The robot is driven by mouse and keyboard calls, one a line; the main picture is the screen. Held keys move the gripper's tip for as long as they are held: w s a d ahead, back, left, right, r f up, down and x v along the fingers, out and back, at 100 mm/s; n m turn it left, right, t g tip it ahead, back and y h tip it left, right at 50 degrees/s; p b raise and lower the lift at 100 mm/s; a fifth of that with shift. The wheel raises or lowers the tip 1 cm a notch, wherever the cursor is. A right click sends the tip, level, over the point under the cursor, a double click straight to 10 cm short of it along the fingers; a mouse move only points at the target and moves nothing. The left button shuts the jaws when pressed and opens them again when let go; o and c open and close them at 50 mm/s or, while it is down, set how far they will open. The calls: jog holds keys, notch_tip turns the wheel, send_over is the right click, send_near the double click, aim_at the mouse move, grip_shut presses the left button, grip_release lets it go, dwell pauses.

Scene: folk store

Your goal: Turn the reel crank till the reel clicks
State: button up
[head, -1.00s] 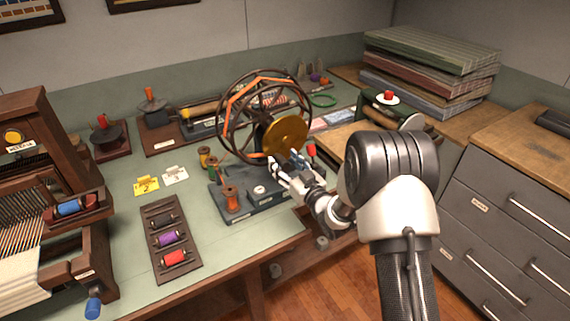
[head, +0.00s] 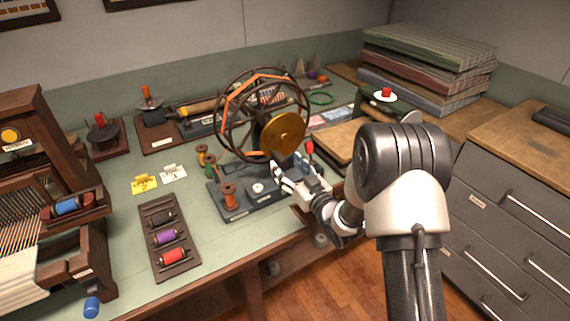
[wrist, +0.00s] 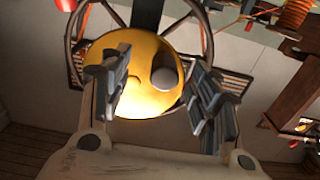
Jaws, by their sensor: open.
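The reel (head: 222,115) is a large dark spoked wheel with orange yarn, upright on a dark base on the green-topped bench. A brass disc (head: 284,133) faces my arm at its right side. In the wrist view the disc (wrist: 140,100) fills the middle, and a grey cylindrical knob (wrist: 165,72) sticks out from it. My gripper (head: 298,170) is open, just below and in front of the disc. In the wrist view its fingers (wrist: 165,88) stand either side of the knob, with gaps. Contact cannot be told. A red-topped lever (head: 309,147) stands right of the disc.
A dark spool tray (head: 168,237), yellow and white cards (head: 145,184) and a loom (head: 40,190) lie further left.

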jog(key=v, duration=0.5)
jog(key=shift+s+d, duration=0.15)
dwell(0.5)
jog(key=s+d+r+m+g+h, duration=0.3)
jog(key=s+d+r+h, duration=0.4)
jog(key=d+r+h, duration=0.35)
jog(key=s+d+r+m+g, duration=0.1)
jog(key=s+m+g, duration=0.1)
jog(key=s, duration=1.3)
jog(key=s+d+m+g, duration=0.1)
jog(key=s+g, duration=0.4)
jog(key=s, duration=1)
jog(key=shift+d+r+m, duration=0.4)
jog(key=shift+d, duration=0.1)
